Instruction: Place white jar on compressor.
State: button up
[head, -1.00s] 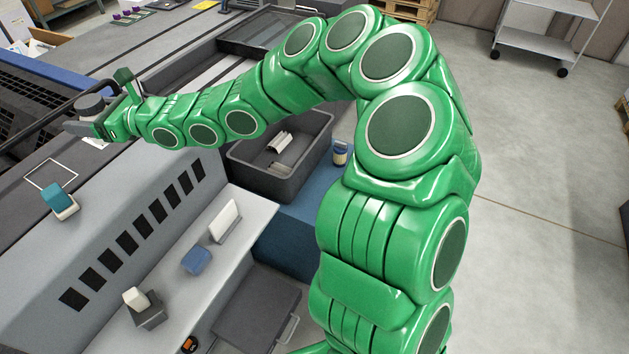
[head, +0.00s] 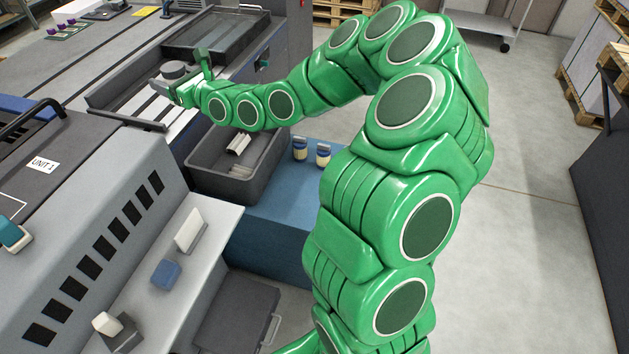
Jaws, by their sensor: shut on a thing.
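My gripper (head: 172,92) is at the far end of my green arm, at the upper left of the head view, over the grey machine bed. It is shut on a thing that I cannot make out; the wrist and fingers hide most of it. I cannot tell whether it is the white jar. Two small pale jars with dark tops, one jar (head: 300,148) and another jar (head: 323,154), stand upright on a blue cabinet (head: 285,215) beside my arm. No compressor can be clearly told; I cannot tell whether the blue cabinet is it.
A dark grey bin (head: 205,182) with pale pieces inside is below my forearm. A pale ledge (head: 150,305) holds a white plate (head: 190,230), a blue block (head: 166,274) and a grey block (head: 122,335). Open floor (head: 535,215) lies to the right.

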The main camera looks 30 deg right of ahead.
jog(key=w+d+f+m+t+h, duration=0.15)
jog(key=d+f+h, duration=0.3)
jog(key=d, duration=0.75)
jog(key=m+h, duration=0.2)
jog(key=m, duration=0.1)
send_over(310, 202)
jog(key=shift+t, duration=0.25)
jog(key=shift+f, duration=21.4)
jog(key=o, duration=1.1)
jog(key=shift+f, duration=0.1)
jog(key=shift+o, duration=0.2)
jog(key=shift+s, duration=0.1)
